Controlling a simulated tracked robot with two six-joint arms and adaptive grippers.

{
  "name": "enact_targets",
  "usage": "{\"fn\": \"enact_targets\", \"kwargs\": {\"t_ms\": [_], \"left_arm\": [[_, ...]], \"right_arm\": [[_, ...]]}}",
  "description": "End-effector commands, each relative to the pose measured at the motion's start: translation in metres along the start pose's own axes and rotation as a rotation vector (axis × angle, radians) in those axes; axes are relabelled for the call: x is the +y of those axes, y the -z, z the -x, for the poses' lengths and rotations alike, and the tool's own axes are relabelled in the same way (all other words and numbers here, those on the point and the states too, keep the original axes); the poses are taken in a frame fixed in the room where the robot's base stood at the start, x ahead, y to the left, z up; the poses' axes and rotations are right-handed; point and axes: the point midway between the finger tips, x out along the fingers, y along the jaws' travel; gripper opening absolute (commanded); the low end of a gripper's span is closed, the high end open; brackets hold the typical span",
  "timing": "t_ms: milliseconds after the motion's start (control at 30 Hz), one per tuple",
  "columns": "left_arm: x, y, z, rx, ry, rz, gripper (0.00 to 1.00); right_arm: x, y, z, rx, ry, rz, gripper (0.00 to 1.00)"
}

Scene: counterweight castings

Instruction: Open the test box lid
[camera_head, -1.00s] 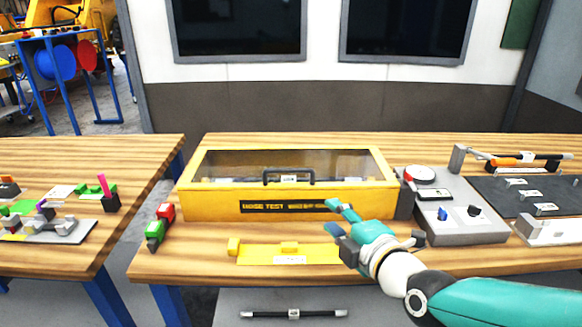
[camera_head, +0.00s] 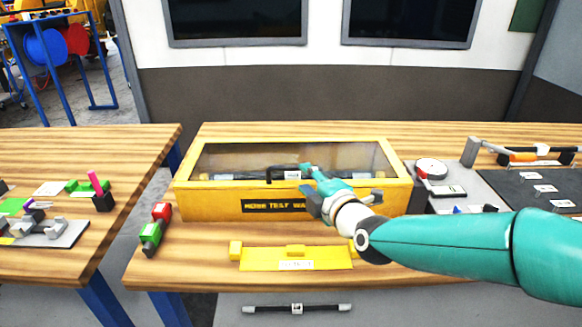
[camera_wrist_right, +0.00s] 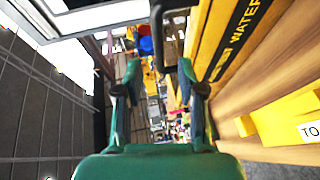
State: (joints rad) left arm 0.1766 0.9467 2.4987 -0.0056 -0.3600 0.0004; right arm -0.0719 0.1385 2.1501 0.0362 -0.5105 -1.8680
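The yellow test box (camera_head: 215,201) stands on the wooden bench, its glass-topped lid (camera_head: 235,155) closed. Dark bars show through the glass. A black handle (camera_head: 268,176) sits at the front of the lid, its right part hidden behind my right gripper (camera_head: 306,180). In the right wrist view the teal fingers of my right gripper (camera_wrist_right: 158,72) are spread apart. The black handle (camera_wrist_right: 156,35) appears ahead, between the fingertips; I cannot tell whether they touch it. My left gripper is not in view.
A yellow holder (camera_head: 325,264) lies in front of the box, below my right arm. A second bench (camera_head: 130,150) is at left.

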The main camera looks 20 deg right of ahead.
Motion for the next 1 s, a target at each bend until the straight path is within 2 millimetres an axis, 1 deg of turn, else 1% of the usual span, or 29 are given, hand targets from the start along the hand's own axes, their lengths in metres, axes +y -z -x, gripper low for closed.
{"fn": "enact_targets", "kwargs": {"t_ms": [33, 100, 200, 333, 500, 800, 867, 1000], "left_arm": [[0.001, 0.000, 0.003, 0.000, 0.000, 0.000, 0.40], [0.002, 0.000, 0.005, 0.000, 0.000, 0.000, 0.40], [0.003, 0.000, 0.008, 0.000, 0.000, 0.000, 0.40], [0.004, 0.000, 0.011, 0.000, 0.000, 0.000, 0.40], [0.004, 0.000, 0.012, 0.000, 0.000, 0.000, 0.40], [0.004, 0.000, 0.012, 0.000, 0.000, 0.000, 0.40], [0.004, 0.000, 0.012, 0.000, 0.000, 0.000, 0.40], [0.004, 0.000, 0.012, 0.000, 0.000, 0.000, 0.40]], "right_arm": [[0.000, 0.000, -0.012, -0.001, 0.003, 0.000, 0.39], [0.000, -0.001, -0.026, -0.001, 0.003, 0.000, 0.39], [0.000, -0.001, -0.044, -0.002, 0.002, -0.001, 0.39], [0.001, -0.001, -0.061, -0.003, 0.001, -0.002, 0.39], [0.000, -0.002, -0.073, -0.003, 0.000, -0.001, 0.39], [0.000, -0.002, -0.074, -0.003, 0.000, -0.001, 0.39], [0.000, -0.002, -0.074, -0.003, 0.000, -0.001, 0.31], [0.000, -0.002, -0.074, -0.003, 0.000, -0.001, 0.08]]}}
